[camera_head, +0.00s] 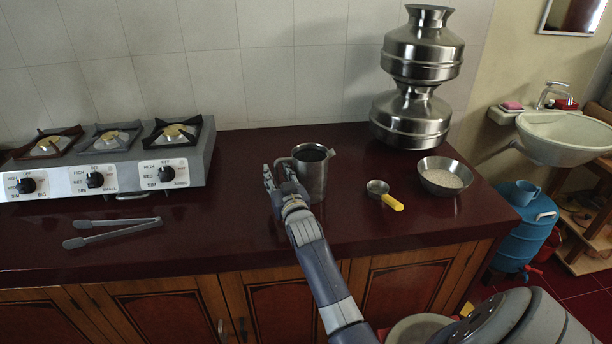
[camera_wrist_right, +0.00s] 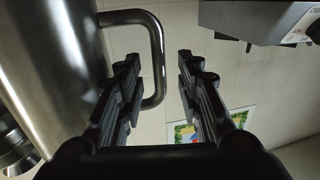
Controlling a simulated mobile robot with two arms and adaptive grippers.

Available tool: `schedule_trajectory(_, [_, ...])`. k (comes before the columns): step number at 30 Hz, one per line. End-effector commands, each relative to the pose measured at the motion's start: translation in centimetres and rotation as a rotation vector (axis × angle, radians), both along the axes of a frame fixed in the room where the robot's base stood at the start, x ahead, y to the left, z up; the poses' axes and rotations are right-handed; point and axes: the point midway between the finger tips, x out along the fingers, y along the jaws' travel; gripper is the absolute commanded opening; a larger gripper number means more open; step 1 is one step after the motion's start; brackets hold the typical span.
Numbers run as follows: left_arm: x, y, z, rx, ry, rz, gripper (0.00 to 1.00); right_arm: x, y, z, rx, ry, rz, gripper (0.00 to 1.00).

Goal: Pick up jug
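The jug (camera_head: 313,177) is a steel cylinder with a dark open top, standing upright on the dark red counter. Its handle (camera_head: 281,164) points left. My right gripper (camera_head: 278,175) is at the jug's left side, by the handle. In the right wrist view, the gripper (camera_wrist_right: 159,70) is open. The jug's body (camera_wrist_right: 55,65) fills the left side there, and the outer bar of its handle (camera_wrist_right: 157,55) shows between the two fingers, with visible gaps on both sides. My left gripper is not in view.
A gas stove (camera_head: 115,160) and tongs (camera_head: 112,231) are left on the counter (camera_head: 230,215). Counter between tongs and gripper is clear.

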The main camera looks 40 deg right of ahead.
Motion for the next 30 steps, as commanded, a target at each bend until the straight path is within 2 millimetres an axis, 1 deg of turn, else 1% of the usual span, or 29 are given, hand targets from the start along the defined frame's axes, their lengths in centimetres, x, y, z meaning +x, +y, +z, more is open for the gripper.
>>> schedule_trajectory(1, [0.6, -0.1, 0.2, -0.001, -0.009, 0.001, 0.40, 0.7, -0.3, 0.1, 0.000, 0.001, -0.001, 0.34])
schedule_trajectory(3, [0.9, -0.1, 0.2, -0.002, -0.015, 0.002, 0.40, 1.3, -0.5, 0.0, 0.000, 0.001, -0.001, 0.34])
schedule_trajectory(6, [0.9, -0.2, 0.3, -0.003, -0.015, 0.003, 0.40, 1.8, -0.7, 0.0, 0.001, 0.000, 0.000, 0.34])
schedule_trajectory(14, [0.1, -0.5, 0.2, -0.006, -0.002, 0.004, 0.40, 1.9, -0.7, 0.0, 0.000, 0.001, 0.000, 0.34])
schedule_trajectory(15, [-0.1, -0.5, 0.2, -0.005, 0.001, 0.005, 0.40, 1.9, -0.7, 0.0, 0.000, 0.001, 0.000, 0.25])
schedule_trajectory(17, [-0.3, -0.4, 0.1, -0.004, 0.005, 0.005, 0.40, 1.9, -0.7, 0.0, 0.000, 0.001, 0.000, 0.11])
schedule_trajectory(18, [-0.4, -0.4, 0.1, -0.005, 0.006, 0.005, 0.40, 1.9, -0.7, 0.0, 0.000, 0.001, 0.000, 0.02])
schedule_trajectory(19, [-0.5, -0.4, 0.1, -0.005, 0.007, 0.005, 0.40, 1.9, -0.7, 0.0, 0.000, 0.001, 0.000, 0.00])
schedule_trajectory(24, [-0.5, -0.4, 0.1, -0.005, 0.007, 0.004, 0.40, 1.9, -0.7, -0.1, 0.000, 0.001, 0.000, 0.00])
schedule_trajectory(25, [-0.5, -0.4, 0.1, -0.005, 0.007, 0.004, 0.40, 2.0, -0.8, 0.4, -0.005, -0.006, 0.000, 0.00])
schedule_trajectory(30, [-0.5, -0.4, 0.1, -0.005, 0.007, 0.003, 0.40, 2.0, -0.8, 0.3, -0.005, -0.005, 0.000, 0.00])
